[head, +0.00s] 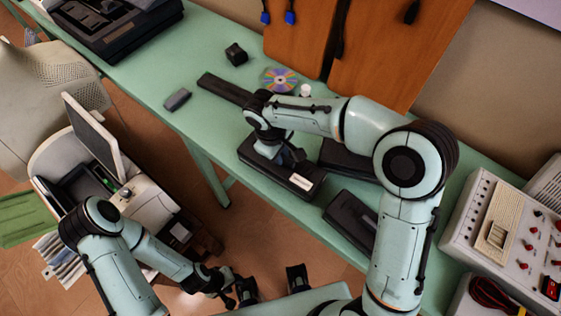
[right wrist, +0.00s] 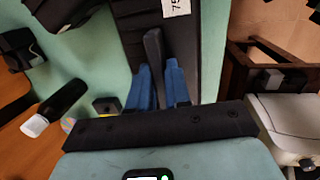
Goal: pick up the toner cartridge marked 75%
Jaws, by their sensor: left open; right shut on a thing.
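The black toner cartridge (head: 271,180) with a white label lies on the green table (head: 215,127) near its front edge. In the right wrist view the cartridge (right wrist: 205,45) shows part of its label, reading "75". My right gripper (head: 284,158) is over the cartridge from above. Its blue fingers (right wrist: 160,85) are shut on a dark raised grip of the cartridge. I see no clear gap between cartridge and table. My left gripper (head: 272,284) is open and empty, low in front of the table.
Other dark cartridges (head: 352,217) lie to the right and behind. A disc (head: 281,80), a small black box (head: 236,54) and a grey block (head: 177,99) lie further left. A printer (head: 150,207) stands below left; an instrument panel (head: 500,235) is at right.

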